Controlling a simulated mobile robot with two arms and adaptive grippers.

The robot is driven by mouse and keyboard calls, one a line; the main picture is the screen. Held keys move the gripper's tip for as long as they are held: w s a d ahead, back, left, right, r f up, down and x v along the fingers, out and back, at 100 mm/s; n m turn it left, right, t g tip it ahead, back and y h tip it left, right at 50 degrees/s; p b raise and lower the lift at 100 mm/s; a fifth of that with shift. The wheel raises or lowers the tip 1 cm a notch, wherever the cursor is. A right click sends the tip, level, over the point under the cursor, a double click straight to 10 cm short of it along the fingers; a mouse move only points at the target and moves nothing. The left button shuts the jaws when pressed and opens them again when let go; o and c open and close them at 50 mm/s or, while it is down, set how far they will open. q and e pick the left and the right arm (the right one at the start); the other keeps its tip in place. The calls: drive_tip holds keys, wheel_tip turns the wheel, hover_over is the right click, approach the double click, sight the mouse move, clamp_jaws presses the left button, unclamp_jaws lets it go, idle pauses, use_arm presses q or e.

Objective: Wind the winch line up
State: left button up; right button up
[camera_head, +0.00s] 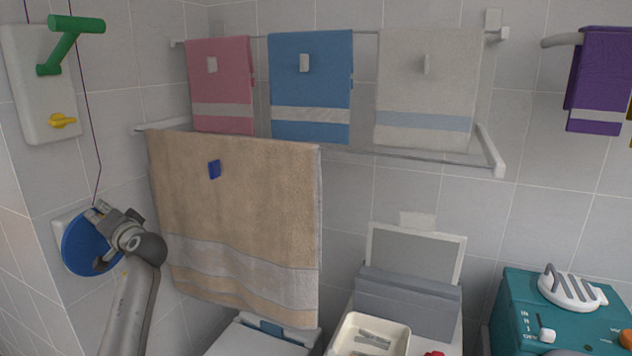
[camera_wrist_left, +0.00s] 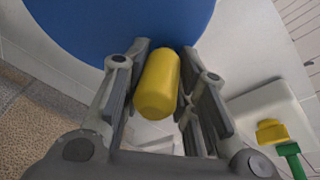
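A round blue winch wheel (camera_head: 80,248) is on the left wall, with a thin dark line running up from it past a white wall plate (camera_head: 45,100). The wheel fills the top of the left wrist view (camera_wrist_left: 90,25). A yellow cylindrical handle (camera_wrist_left: 157,85) stands out from its face. My left gripper (camera_head: 102,215) is at the wheel. In the left wrist view its fingers (camera_wrist_left: 165,60) lie on both sides of the handle, with their tips against it. The gripper hides part of the wheel in the head view. My right gripper is not in view.
The plate carries a green crank (camera_head: 70,45) and a yellow lever (camera_head: 62,121). A beige towel (camera_head: 235,200) hangs close to the right of my left arm. Pink, blue and pale towels hang behind it. A teal box (camera_head: 520,310) stands at lower right.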

use_arm(q)
drive_tip(key=o, duration=0.6)
drive_tip(key=s+d, duration=0.1)
drive_tip(key=d, duration=0.1)
drive_tip(key=s+d, duration=0.1)
drive_tip(key=d, duration=0.2)
drive_tip(key=s+d+p, duration=0.1)
drive_tip(key=d, duration=0.2)
drive_tip(key=shift+s+d, duration=0.2)
drive_tip(key=shift+s, duration=0.05)
drive_tip(key=shift+f, duration=0.1)
